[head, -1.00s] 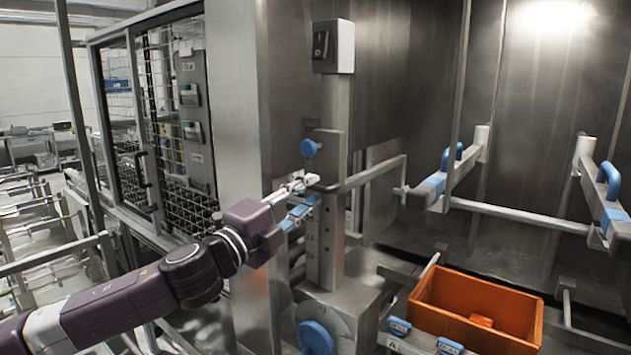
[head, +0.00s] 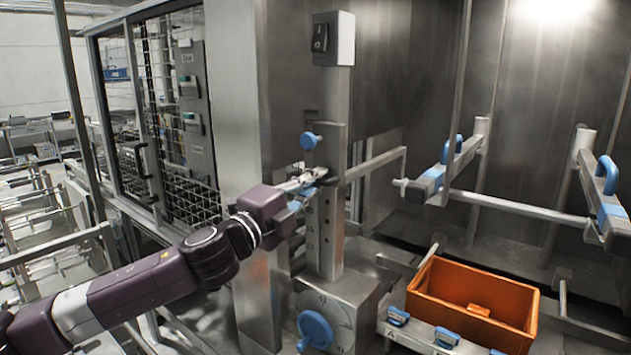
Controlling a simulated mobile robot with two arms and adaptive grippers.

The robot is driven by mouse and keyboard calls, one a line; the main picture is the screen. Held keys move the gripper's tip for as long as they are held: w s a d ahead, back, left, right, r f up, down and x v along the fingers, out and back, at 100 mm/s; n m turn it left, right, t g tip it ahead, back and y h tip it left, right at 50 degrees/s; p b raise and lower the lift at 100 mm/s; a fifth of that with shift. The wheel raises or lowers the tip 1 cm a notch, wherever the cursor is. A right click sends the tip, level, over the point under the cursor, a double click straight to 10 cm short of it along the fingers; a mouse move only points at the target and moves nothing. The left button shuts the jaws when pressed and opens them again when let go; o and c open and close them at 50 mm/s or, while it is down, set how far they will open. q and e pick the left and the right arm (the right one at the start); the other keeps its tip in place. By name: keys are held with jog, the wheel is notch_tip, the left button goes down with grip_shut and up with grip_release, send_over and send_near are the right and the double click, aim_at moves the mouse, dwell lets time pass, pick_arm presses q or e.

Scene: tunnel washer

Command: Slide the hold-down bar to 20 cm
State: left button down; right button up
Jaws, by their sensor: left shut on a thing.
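The hold-down bar (head: 375,165) is a grey metal rod that reaches right from an upright steel post (head: 328,100). A blue knob (head: 310,141) sits on the post just above the bar's level. Scale marks (head: 311,232) run down the post below the bar, but the numbers are too small to read. My left gripper (head: 318,177) is at the post, below the blue knob, and is shut on the near end of the hold-down bar. Its fingers partly hide the part they grip. My right gripper is not in view.
A blue handwheel (head: 314,329) is on the post's base. An orange crate (head: 425,290) stands right of it, behind a rail with blue clips (head: 398,316). A frame with blue handles (head: 607,175) hangs at right. A wire-mesh cabinet (head: 190,205) stands behind my left arm.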

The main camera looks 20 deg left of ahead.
pick_arm(q)
notch_tip(320, 180, down, 16)
jog(key=b, duration=1.1)
jog(key=shift+d, duration=0.1)
jog(key=c, duration=2.5)
grip_release()
jog(key=o, duration=0.5)
jog(key=shift+r, duration=0.1)
jog(key=shift+c, duration=0.2)
jog(key=v, duration=1.2)
